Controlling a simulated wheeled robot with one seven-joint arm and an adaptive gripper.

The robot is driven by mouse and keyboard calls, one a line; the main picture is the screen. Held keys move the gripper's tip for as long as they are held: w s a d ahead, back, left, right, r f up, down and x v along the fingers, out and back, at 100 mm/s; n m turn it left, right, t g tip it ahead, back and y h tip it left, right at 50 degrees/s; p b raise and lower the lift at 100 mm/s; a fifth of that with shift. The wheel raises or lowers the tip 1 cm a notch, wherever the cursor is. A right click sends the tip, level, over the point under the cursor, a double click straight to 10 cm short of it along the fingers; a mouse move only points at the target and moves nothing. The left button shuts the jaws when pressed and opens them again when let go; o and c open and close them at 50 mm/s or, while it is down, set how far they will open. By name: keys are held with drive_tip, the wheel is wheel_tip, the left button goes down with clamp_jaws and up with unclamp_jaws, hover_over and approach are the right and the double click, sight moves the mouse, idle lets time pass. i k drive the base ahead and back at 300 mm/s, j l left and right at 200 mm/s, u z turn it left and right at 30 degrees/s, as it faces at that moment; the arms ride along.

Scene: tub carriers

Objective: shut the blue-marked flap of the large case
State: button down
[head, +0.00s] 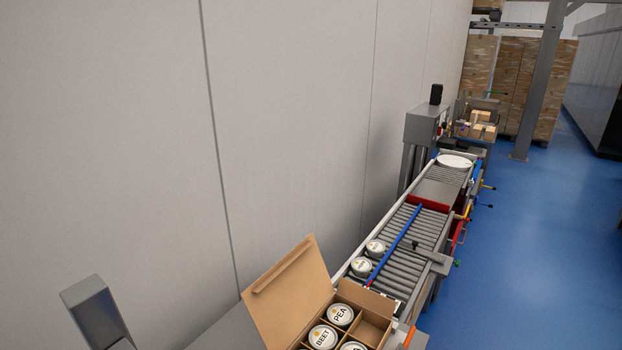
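The large case (346,297) is an open cardboard box at the bottom edge of the head view, partly cut off by the frame. Dividers split its inside into cells, and white-lidded tubs marked PEA (340,315) and BEET (323,337) stand in some of them. A wide flap (292,296) on its left side stands open, leaning up and outward, with a narrow raised strip or slot on its face. A smaller flap (368,298) shows at the far side. I see no blue mark on either flap. My gripper is not in view.
A roller conveyor (410,238) runs away behind the case, with a blue guide bar (397,243) and two tubs (367,257) on it. A grey wall (290,120) stands to the left. Open blue floor (530,260) lies to the right.

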sight(385, 306)
drive_tip(key=i+l, duration=0.8)
drive_tip(key=l, duration=0.1)
